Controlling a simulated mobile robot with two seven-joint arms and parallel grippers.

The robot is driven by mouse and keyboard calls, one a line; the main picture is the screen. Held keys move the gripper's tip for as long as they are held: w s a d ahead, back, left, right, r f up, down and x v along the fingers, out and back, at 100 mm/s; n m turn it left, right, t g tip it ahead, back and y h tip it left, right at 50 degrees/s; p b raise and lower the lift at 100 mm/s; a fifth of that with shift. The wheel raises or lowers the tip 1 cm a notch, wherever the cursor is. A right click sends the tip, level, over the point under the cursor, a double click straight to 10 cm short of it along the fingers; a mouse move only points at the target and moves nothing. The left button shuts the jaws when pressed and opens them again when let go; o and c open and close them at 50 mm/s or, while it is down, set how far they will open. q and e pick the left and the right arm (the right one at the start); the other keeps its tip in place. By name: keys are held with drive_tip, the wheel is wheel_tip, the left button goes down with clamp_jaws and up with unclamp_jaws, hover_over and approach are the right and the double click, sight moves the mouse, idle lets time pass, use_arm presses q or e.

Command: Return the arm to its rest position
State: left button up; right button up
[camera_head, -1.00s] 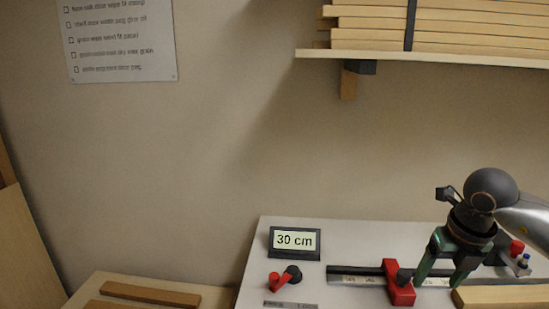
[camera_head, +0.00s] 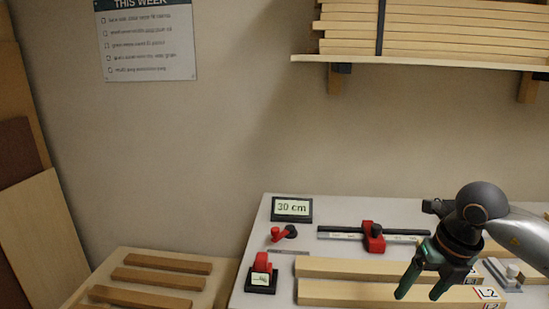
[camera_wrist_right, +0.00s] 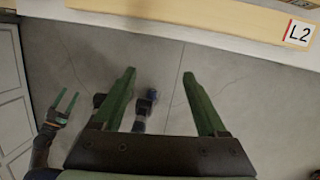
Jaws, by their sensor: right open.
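My right gripper (camera_head: 424,279) is in the head view at the lower right, above the front part of the bench. Its two green fingers are apart with nothing between them. The right wrist view shows the same open fingers (camera_wrist_right: 156,85) over bare floor, with the bench edge at the top. At the left of that view is my left gripper (camera_wrist_right: 68,100), small, its green fingers apart and empty over the floor. The left gripper does not show in the head view.
The bench (camera_head: 340,212) holds a rail with a red stop (camera_head: 374,237), a 30 cm display (camera_head: 291,208), a red-and-black block (camera_head: 262,274) and long boards (camera_head: 345,292). An L2 label (camera_wrist_right: 299,33) marks a board end. A shelf (camera_head: 420,61) with stacked boards hangs above.

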drive_tip(key=s+a+f+n+g+y, duration=0.1)
drive_tip(key=s+a+y, duration=0.15)
drive_tip(key=a, duration=0.35)
drive_tip(key=s+a+f+g+y, duration=0.1)
drive_tip(key=a+f+y, duration=0.15)
drive_tip(key=a, duration=0.35)
drive_tip(key=s+a+f+n+g+y, duration=0.1)
drive_tip(key=a+y, duration=0.2)
drive_tip(key=a, duration=0.3)
drive_tip(key=s+a+r+m+t+y+p, duration=0.25)
drive_tip(key=a+r+m+y, duration=0.3)
drive_tip(key=a+y, duration=0.4)
drive_tip(key=w+d+f+m+t+h, duration=0.4)
drive_tip(key=d+f+m+t+h, duration=0.75)
drive_tip(key=m, duration=1.05)
use_arm(q)
drive_tip(key=r, duration=0.2)
drive_tip(key=r+p, duration=0.1)
drive_tip(key=shift+w+r, duration=0.35)
use_arm(e)
drive_tip(key=s+d+f+m+g+h, duration=0.2)
drive_tip(key=s+d+f+m, duration=0.1)
drive_tip(key=s+f, duration=0.5)
drive_tip(key=s+d+f+m+g+h, duration=0.2)
drive_tip(key=s+f+m, duration=0.3)
drive_tip(key=s+f, duration=0.3)
wheel_tip(320, 180, down, 4)
drive_tip(key=shift+d+h, duration=0.4)
drive_tip(key=shift+h, duration=0.1)
